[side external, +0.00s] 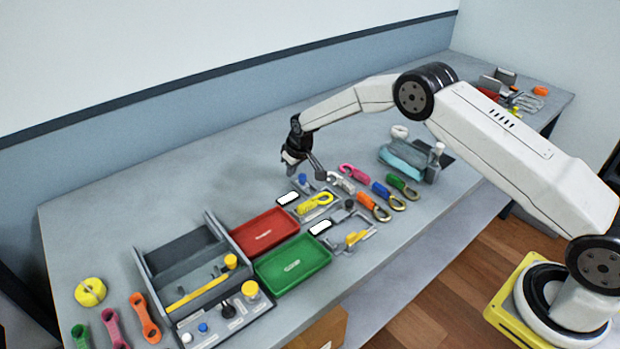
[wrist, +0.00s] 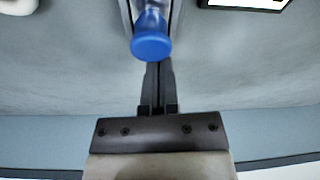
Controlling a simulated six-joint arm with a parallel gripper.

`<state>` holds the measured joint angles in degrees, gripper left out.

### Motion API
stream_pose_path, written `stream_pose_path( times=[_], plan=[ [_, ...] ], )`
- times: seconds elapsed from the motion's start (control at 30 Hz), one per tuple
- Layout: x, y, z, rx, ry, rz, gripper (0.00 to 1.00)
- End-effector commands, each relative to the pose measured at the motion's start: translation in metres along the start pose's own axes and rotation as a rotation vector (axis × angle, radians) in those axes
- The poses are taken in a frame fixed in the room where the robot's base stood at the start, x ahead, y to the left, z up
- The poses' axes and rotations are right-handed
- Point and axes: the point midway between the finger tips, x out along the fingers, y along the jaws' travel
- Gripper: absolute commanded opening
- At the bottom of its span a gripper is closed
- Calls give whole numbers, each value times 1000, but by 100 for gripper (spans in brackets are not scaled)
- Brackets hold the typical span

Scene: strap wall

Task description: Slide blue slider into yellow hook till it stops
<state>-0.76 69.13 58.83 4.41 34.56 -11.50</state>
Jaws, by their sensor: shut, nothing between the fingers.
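A blue round-topped knob, apparently the blue slider (wrist: 151,43), shows at the top of the wrist view, on a pale stem over a grey strip. In the side view a blue knob (side external: 303,179) stands on a small grey fixture, just left of my gripper's tips. My gripper (side external: 319,174) is shut and empty, pointing down beside it; its fingers (wrist: 158,75) partly pass behind the knob in the wrist view. I cannot tell whether they touch. A yellow looped piece (side external: 315,203) lies just in front; another yellow piece (side external: 356,238) sits on a grey frame. I cannot tell which is the yellow hook.
Pink, blue, orange and green clips (side external: 382,190) lie right of the fixture. A red tray (side external: 264,232) and green tray (side external: 293,265) lie left and in front. A grey rack (side external: 180,255) stands further left. The table behind the fixture is clear.

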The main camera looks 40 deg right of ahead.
Motion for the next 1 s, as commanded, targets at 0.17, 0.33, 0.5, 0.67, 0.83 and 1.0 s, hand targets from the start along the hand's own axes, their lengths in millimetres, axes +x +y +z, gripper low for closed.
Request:
stream_pose_path(
  times=[0.17,0.33,0.5,0.67,0.83,1.0],
  plan=[
    [-6,0,9,1,0,0,0],
    [-9,0,14,1,2,1,0],
    [-10,0,18,1,1,1,0],
    [-11,0,18,1,2,1,0],
    [-11,0,18,1,2,1,0],
    [-12,0,21,0,1,1,0]
  ],
)
